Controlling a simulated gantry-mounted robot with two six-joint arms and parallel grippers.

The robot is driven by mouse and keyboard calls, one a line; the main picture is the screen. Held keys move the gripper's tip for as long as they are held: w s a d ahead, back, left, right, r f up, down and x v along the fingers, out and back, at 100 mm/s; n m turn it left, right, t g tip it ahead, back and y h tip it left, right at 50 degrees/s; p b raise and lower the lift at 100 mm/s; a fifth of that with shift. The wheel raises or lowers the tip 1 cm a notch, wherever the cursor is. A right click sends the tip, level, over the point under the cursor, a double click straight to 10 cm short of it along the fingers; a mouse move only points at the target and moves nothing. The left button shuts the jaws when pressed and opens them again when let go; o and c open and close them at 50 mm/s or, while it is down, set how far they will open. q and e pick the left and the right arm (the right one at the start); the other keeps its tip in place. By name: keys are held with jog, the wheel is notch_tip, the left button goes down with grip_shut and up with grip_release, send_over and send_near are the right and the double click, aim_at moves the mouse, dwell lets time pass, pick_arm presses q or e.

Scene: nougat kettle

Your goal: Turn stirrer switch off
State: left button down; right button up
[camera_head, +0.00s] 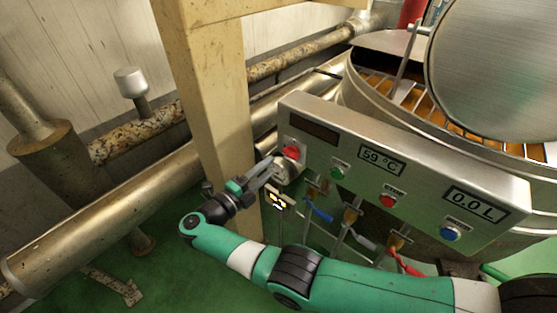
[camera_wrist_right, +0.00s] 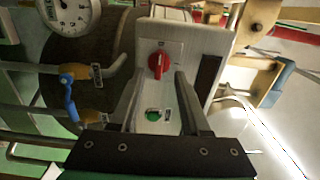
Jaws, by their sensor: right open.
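The red rotary switch (camera_head: 291,152) is at the left end of the steel control panel (camera_head: 327,160). In the right wrist view the same red knob (camera_wrist_right: 158,60) shows face-on, with its handle roughly upright in that picture. My right gripper (camera_head: 270,172) is just left of and below the switch in the head view. In the wrist view its two fingers (camera_wrist_right: 161,76) are open, with their tips on either side of the line to the knob; I cannot tell how far short of it they are. Nothing is between the fingers. My left gripper is not in view.
A green button (camera_head: 338,172), a red button (camera_head: 387,201) and a blue button (camera_head: 450,233) line the panel, with displays above. Valves with blue (camera_head: 318,213) and red (camera_head: 406,264) handles hang below. A beige post (camera_head: 208,95) stands left; the kettle (camera_head: 365,85) is behind.

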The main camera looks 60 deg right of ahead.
jog(key=a, duration=0.3)
jog(key=a+b, duration=0.1)
jog(key=shift+w+a, duration=0.15)
jog(key=shift+w, duration=0.25)
